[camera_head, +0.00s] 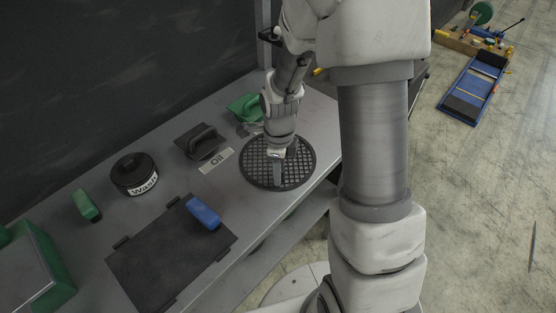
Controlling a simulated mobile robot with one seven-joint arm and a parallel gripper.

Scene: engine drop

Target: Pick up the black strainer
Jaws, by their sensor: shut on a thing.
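The black strainer (301,172) is a round, dark disc with a grid of holes. It lies at the right part of the grey workbench, close to the front edge. My gripper (278,178) reaches down from above onto the middle of the strainer and is shut on it. The fingertips are small in this view, and the exact place where they hold the strainer is hard to make out. I cannot tell whether the strainer is lifted clear of the bench top.
A blue creeper (473,88) lies on the floor.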

